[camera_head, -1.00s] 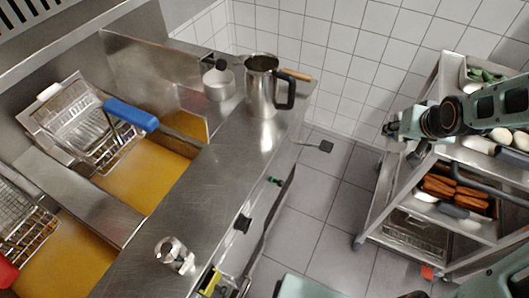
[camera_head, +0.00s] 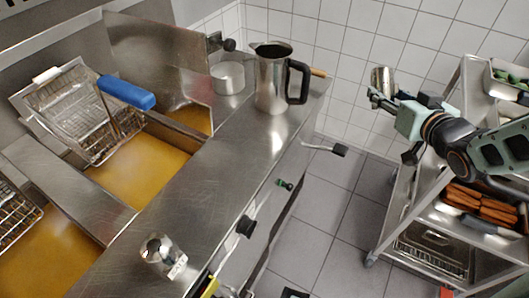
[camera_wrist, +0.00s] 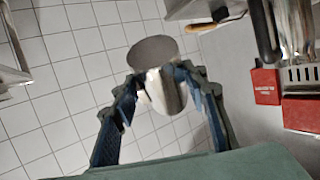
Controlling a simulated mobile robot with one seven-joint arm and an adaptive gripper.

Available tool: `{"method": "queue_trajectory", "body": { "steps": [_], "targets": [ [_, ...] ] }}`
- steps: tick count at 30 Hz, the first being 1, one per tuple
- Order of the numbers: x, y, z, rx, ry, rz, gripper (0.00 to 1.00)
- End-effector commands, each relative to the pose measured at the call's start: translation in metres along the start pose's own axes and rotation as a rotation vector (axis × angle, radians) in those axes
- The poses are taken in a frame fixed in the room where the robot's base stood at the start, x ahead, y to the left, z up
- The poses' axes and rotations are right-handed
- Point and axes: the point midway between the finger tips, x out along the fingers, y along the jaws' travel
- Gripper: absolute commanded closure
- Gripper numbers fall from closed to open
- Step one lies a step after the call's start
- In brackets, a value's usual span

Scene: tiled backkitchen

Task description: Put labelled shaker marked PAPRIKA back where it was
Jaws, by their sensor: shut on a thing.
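My gripper (camera_head: 380,96) is shut on a small metal shaker (camera_head: 381,77), held in the air between the counter and the cart. In the wrist view the shaker's grey round end (camera_wrist: 152,51) and a pale patch on its side show between my fingers (camera_wrist: 163,88); no lettering can be read. A second small metal shaker (camera_head: 152,248) with a white label stands on the steel counter (camera_head: 215,190) near its front end. Its lettering is too small to read.
A steel jug (camera_head: 270,85) and a pot (camera_head: 228,77) stand at the counter's far end. Fryer baskets (camera_head: 75,105) hang over oil on the left. A loaded shelf cart (camera_head: 405,200) stands right. The counter between jug and labelled shaker is clear.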

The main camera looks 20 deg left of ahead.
Motion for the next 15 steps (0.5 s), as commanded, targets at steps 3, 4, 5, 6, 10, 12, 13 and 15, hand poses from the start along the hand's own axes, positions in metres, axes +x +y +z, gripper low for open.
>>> {"method": "queue_trajectory", "body": {
  "steps": [3, 4, 5, 6, 10, 12, 13, 15],
  "targets": [
    [0.001, -0.025, 0.002, -0.024, 0.103, -0.080, 0.92],
    [0.000, -0.031, 0.001, -0.029, 0.129, -0.102, 0.92],
    [-0.001, -0.038, 0.000, -0.035, 0.156, -0.125, 0.92],
    [-0.003, -0.047, -0.002, -0.041, 0.191, -0.156, 0.92],
    [-0.013, -0.080, -0.003, -0.053, 0.303, -0.273, 0.92],
    [-0.022, -0.098, -0.003, -0.057, 0.364, -0.342, 0.92],
    [-0.026, -0.106, -0.003, -0.058, 0.388, -0.376, 0.92],
    [-0.038, -0.126, -0.001, -0.055, 0.445, -0.458, 0.92]
  ]
}}
